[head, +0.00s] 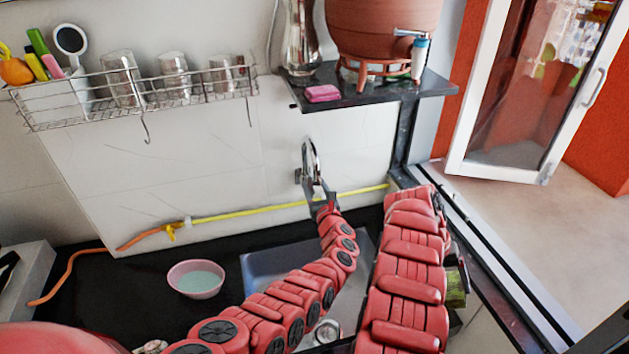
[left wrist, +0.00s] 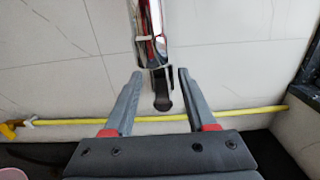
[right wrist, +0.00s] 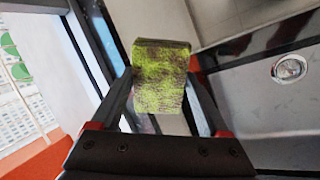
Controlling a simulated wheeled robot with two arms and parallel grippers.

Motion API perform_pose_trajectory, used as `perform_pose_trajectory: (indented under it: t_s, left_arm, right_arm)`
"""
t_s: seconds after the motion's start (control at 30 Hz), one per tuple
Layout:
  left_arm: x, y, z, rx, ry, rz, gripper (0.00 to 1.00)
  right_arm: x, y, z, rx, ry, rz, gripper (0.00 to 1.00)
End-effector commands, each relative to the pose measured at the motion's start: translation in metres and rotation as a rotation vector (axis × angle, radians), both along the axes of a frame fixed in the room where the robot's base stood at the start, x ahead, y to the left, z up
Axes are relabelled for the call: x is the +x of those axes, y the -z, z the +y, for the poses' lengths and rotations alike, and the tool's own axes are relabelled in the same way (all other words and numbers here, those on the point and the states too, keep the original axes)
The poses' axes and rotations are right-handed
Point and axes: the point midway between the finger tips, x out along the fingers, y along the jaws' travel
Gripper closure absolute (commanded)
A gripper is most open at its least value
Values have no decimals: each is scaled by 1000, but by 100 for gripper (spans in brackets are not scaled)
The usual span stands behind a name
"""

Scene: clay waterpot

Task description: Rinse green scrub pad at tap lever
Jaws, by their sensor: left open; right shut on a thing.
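The tap (head: 309,157) is chrome and fixed to the wall above the sink. Its dark lever (left wrist: 162,90) hangs below the chrome body in the left wrist view. My left gripper (left wrist: 158,74) is open, with its fingertips on either side of the lever and gaps visible. The green scrub pad (right wrist: 160,78) is a rough yellow-green block in the right wrist view. My right gripper (right wrist: 160,82) is shut on it. In the head view, the pad (head: 456,290) shows partly behind my right arm, right of the sink. The right fingers are mostly hidden there.
The grey sink (head: 262,268) is partly covered by my arms; its drain (right wrist: 289,68) shows in the right wrist view. A pink bowl (head: 196,279) stands left on the black counter. A yellow hose (head: 250,212) runs along the wall. A shelf (head: 430,84) holds a clay pot (head: 383,28).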

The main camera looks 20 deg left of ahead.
Motion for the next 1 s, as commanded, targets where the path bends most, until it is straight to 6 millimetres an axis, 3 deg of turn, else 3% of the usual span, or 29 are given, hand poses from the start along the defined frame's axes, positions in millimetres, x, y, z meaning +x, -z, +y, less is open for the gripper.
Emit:
perform_pose_trajectory:
  t_s: [0.03,0.3,0.77,0.83,1.0]
  left_arm:
    - [7,3,2,5,3,-4,43]
    - [32,5,20,1,0,-2,43]
    - [40,-1,27,-5,-3,-3,43]
    - [40,-1,27,-5,-3,-3,51]
    - [40,-1,27,-5,-3,-2,81]
  right_arm:
    - [0,12,0,0,0,0,100]
    - [0,44,0,0,0,0,100]
    - [0,51,0,0,0,0,100]
    - [0,51,0,0,0,0,100]
    - [0,51,0,0,0,0,100]
